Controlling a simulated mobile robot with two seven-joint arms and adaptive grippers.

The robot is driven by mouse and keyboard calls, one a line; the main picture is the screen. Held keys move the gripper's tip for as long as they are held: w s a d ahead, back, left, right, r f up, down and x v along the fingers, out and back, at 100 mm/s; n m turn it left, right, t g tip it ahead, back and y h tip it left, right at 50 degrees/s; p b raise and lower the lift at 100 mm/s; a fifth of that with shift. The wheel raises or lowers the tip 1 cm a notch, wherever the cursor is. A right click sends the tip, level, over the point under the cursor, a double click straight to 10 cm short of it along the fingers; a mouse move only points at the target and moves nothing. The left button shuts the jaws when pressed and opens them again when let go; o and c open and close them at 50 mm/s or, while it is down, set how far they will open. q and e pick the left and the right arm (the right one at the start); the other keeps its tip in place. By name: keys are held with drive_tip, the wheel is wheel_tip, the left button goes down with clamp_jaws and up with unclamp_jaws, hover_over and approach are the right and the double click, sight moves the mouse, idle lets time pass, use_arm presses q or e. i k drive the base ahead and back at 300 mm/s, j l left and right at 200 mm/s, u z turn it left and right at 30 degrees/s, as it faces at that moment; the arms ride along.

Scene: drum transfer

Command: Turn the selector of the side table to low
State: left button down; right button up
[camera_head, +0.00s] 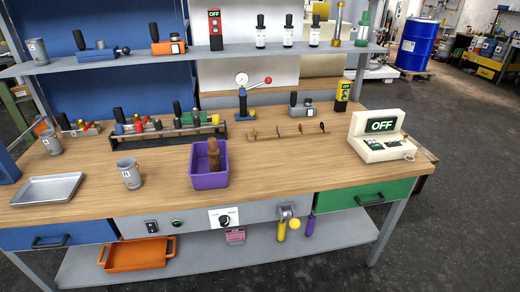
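A black selector knob (225,219) sits on a white plate (215,213) on the grey front panel of the wooden workbench (270,185). Small lettering stands on the plate to both sides of the knob, too small to read. I cannot tell which setting the knob points to. I cannot tell whether this bench is the side table; no other table with a selector is clear in view. Neither of my grippers is in view.
The bench has a blue drawer (45,236), a green drawer (362,197), switches (153,227) and a tap-like fitting (287,214) beside the knob. A purple bin (209,180) stands above it. A blue drum (416,45) is at the back right. The right floor is clear.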

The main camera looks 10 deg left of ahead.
sight(229, 217)
drive_tip(key=l+u, duration=0.15)
drive_tip(key=l, duration=1.25)
drive_tip(key=k, duration=0.05)
